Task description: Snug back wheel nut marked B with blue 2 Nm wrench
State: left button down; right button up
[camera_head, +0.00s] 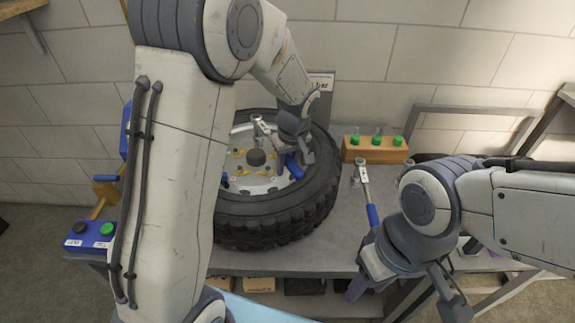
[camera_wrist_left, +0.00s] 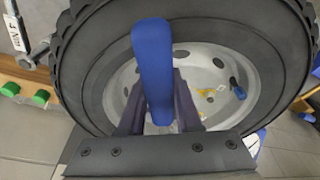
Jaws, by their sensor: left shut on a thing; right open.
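The wheel lies on the bench, its black tyre (camera_head: 290,222) around a pale rim (camera_head: 262,184) with yellow marks near the hub. My left gripper (camera_head: 300,155), over the rim, is shut on a blue wrench handle (camera_head: 293,168); the handle (camera_wrist_left: 153,70) stands between the fingers in the left wrist view. A silver tool head (camera_head: 262,126) shows beside the gripper; I cannot tell what it touches. My right gripper (camera_head: 405,285) is open near the bench's front edge. Another blue-handled wrench (camera_head: 365,182) lies beside it.
A blue box (camera_head: 88,238) with green and dark buttons is at left. My left arm hides the wheel's left side. Boxes (camera_head: 260,284) sit below the bench top.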

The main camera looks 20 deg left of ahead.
pick_arm(q)
jog(key=shift+s+a+m, duration=0.8)
jog(key=shift+s+a, duration=0.1)
jog(key=shift+a, duration=0.2)
jog(key=shift+s+a+m+p, duration=0.45)
jog(key=shift+a+p, duration=0.05)
jog(key=shift+a, duration=0.2)
jog(key=shift+s+a+m+p, duration=0.45)
jog(key=shift+a+p, duration=0.05)
jog(key=shift+a, duration=0.15)
jog(key=shift+a+h, duration=0.1)
jog(key=shift+h, duration=0.2)
jog(key=shift+w+f, duration=0.1)
jog(key=shift+w+d+n+b, duration=0.3)
jog(key=shift+d+b, duration=0.1)
jog(key=shift+d, duration=0.15)
jog(key=shift+w+d+n+b, duration=0.2)
jog(key=shift+d+n+b, duration=0.1)
jog(key=shift+d+b, duration=0.15)
jog(key=shift+w+d, duration=0.1)
jog(key=shift+d, duration=0.15)
